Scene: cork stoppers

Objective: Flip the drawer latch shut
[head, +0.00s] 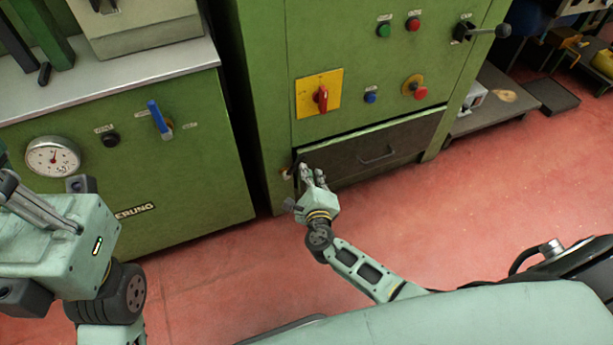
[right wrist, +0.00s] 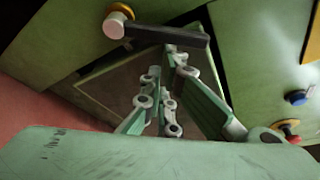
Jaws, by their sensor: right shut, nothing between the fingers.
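The drawer (head: 400,138) has a dark brown front with a bar handle, low in the green machine; its front also shows in the right wrist view (right wrist: 108,82). The latch, a dark bar (right wrist: 180,37) with a pale round knob (right wrist: 115,25) and yellow collar at one end, lies across the drawer's corner. In the head view its knob (head: 287,173) is at the drawer's left edge. My right gripper (head: 308,169) is shut and empty, its fingertips close to the bar; contact is unclear. My left gripper (head: 38,205) is partly cut off at the left edge.
Above the drawer are a red switch on a yellow plate (head: 319,94), a blue button (head: 370,97) and a red emergency button (head: 417,90). A green cabinet with a gauge (head: 52,157) stands left. The red floor in front is clear.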

